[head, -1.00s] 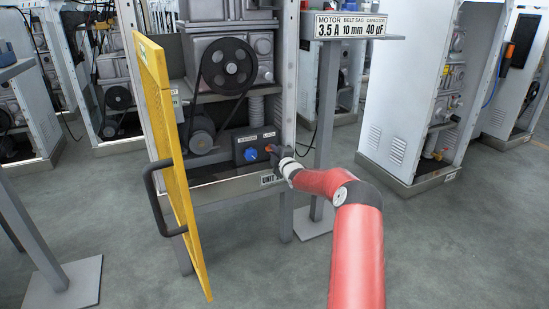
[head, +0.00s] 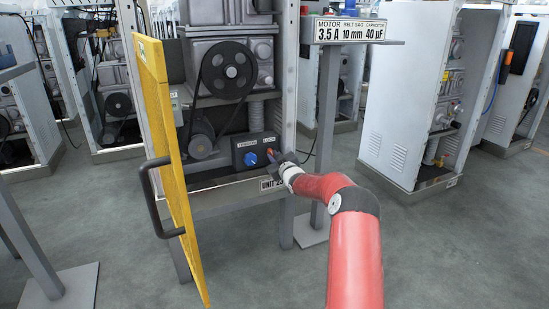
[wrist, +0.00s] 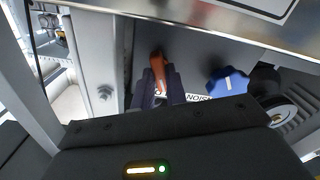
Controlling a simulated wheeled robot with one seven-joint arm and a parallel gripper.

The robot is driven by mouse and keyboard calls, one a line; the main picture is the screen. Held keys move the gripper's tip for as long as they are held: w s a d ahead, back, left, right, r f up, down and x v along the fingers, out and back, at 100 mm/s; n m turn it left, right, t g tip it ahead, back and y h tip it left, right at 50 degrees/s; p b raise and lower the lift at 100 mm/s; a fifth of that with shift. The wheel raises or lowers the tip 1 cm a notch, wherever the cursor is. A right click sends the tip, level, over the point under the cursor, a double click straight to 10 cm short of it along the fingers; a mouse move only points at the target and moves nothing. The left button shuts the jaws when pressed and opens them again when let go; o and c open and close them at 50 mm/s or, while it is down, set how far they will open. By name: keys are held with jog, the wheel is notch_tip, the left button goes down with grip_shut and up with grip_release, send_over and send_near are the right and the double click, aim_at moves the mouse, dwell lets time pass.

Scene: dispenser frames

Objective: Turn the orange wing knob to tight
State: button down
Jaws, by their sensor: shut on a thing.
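The orange wing knob (wrist: 157,68) shows between my gripper's fingers in the wrist view, its upper end standing out past the fingertips. In the head view only a small bit of orange (head: 270,153) shows beside the gripper. My gripper (head: 275,159) is shut on the knob at the front of a dark box (head: 243,147) low in the open cabinet; it also shows in the wrist view (wrist: 160,85). The label by the knob is mostly covered, so I cannot read its setting. A blue knob (head: 249,160) with a pale line sits left of the orange one.
The yellow door (head: 165,130) with a black handle stands open to the left. A post (head: 327,110) with a label stand rises to the right. A belt and pulley (head: 230,71) sit above the box. Grey floor is open in front.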

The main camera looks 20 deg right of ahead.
jog(key=m, duration=0.4)
jog(key=shift+m+p, duration=0.3)
jog(key=shift+p, duration=0.1)
dwell(0.4)
jog(key=c, duration=1.4)
grip_release()
jog(key=shift+c, duration=0.2)
jog(key=s, duration=0.7)
jog(key=shift+s, duration=0.4)
